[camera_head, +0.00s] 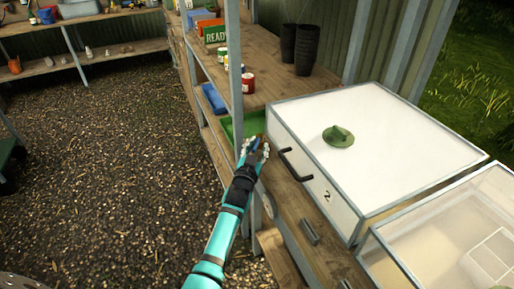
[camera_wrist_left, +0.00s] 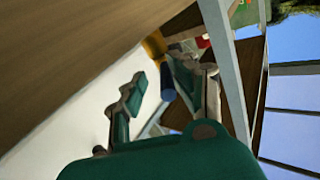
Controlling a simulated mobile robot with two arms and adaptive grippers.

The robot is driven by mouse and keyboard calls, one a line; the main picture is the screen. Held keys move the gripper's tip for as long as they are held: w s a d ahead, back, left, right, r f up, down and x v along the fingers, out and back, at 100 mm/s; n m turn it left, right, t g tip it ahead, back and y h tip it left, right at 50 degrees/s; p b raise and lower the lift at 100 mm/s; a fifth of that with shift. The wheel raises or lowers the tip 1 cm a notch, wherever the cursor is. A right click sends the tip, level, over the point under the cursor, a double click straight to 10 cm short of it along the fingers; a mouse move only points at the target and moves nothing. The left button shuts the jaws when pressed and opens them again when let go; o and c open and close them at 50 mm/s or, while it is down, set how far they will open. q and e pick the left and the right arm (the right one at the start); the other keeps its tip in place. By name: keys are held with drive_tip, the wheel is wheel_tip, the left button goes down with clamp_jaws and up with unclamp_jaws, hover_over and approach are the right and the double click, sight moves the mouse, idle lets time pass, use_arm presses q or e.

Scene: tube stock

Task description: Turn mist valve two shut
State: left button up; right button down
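A small valve with a blue lever (camera_wrist_left: 167,86) on a brass-yellow body (camera_wrist_left: 154,45) shows in the left wrist view. In the head view a bit of blue shows at the fingers, beside the front left corner of the white case marked 2 (camera_head: 324,196). My left gripper (camera_head: 255,148) is at that corner, and it also shows in the left wrist view (camera_wrist_left: 160,88). Its fingers are apart, with the blue lever in the gap between them. I cannot tell whether either finger touches it. The valve's number is not visible. My right gripper is in neither view.
A clear-topped case (camera_head: 450,250) stands at right. A shelf post (camera_head: 234,70) rises just behind my left gripper. Black pots (camera_head: 305,50) stand behind. The gravel floor (camera_head: 110,170) is open at left.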

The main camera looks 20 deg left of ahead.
use_arm(q)
drive_tip(key=shift+s+a, duration=0.15)
drive_tip(key=shift+a, duration=0.25)
drive_tip(key=shift+s, duration=0.1)
drive_tip(key=shift+s+d+f, duration=0.1)
drive_tip(key=shift+s+d, duration=0.05)
drive_tip(key=shift+s, duration=0.2)
drive_tip(key=s+d, duration=0.1)
drive_tip(key=s, duration=1)
